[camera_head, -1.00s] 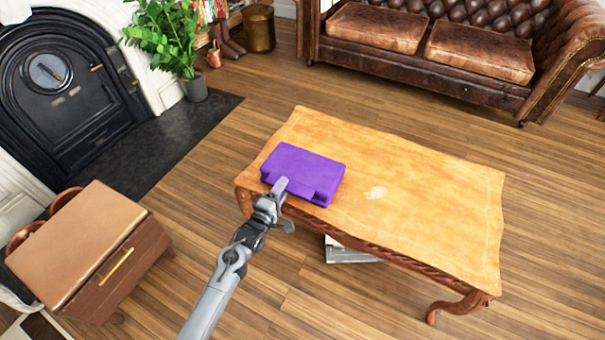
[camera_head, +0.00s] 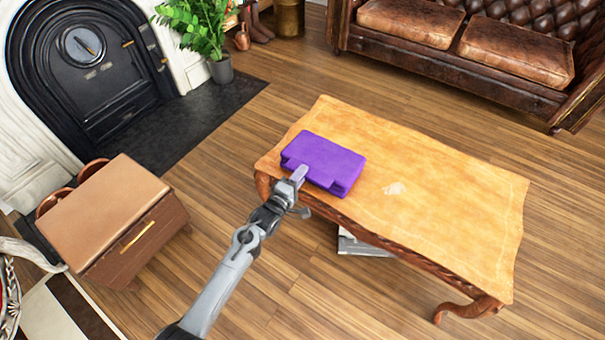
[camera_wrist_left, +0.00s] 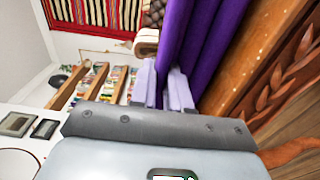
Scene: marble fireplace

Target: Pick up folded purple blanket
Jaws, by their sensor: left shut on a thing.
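The folded purple blanket (camera_head: 325,160) lies at the left end of the wooden coffee table (camera_head: 430,205) in the head view. My left gripper (camera_head: 298,176) is at the blanket's near edge, shut on it. In the left wrist view, the left gripper's fingers (camera_wrist_left: 165,88) have the purple blanket (camera_wrist_left: 203,45) between and beside them, next to the table's carved edge (camera_wrist_left: 270,85). Whether the blanket is clear of the tabletop is hard to tell. My right gripper is not in view.
A brown wooden cabinet (camera_head: 118,220) stands at the left. A leather sofa (camera_head: 450,50) is behind the table and a potted plant (camera_head: 200,25) is by the black fireplace (camera_head: 90,70). Open wooden floor (camera_head: 230,165) lies between the cabinet and table.

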